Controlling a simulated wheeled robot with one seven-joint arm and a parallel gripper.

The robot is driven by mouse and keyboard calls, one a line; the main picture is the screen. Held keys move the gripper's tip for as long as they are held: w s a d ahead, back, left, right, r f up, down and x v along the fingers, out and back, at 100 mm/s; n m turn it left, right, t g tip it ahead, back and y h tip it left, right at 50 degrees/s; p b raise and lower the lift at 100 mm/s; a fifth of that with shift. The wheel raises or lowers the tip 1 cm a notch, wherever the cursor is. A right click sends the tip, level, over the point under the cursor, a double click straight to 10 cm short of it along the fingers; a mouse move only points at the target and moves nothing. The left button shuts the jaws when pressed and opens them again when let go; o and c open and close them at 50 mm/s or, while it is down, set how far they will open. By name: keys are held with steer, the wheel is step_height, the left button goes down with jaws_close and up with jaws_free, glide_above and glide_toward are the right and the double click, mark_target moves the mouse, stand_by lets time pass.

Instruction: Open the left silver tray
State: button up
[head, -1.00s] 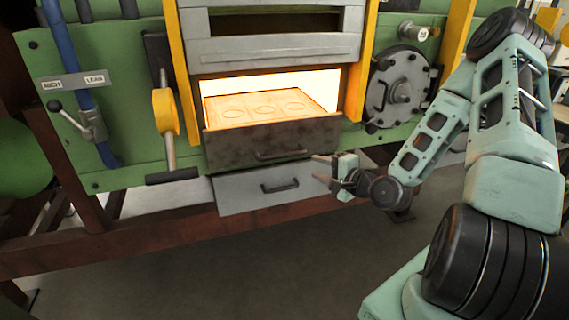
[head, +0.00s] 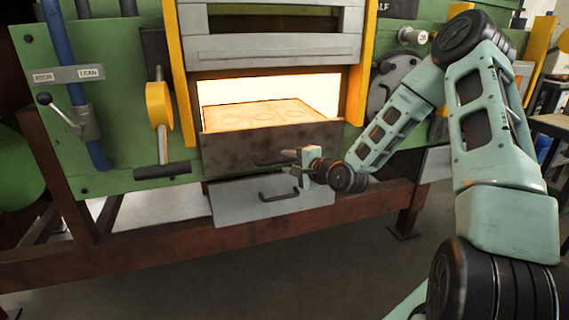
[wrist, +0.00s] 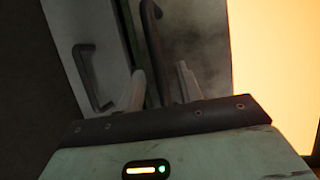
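The silver tray (head: 232,204) is a grey drawer front under the dark drawer, with a dark bar handle (head: 280,196). It looks shut or nearly so. My gripper (head: 293,163) is above and right of that handle, in front of the dark drawer's lower right part. Its fingers are apart with nothing held. In the wrist view, the silver tray (wrist: 108,50) and its handle (wrist: 84,78) lie left of both fingertips. The dark drawer's handle (wrist: 153,45) shows between the fingers; I cannot tell whether they touch it.
The dark drawer (head: 235,150) sits just above the tray, below the glowing furnace opening (head: 320,92) with a hot slab (head: 250,115). A rusty red beam (head: 150,249) runs below. A yellow lever (head: 159,105) stands left. The floor in front is clear.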

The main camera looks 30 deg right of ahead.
steer(key=shift+x, duration=1.25)
jaws_close()
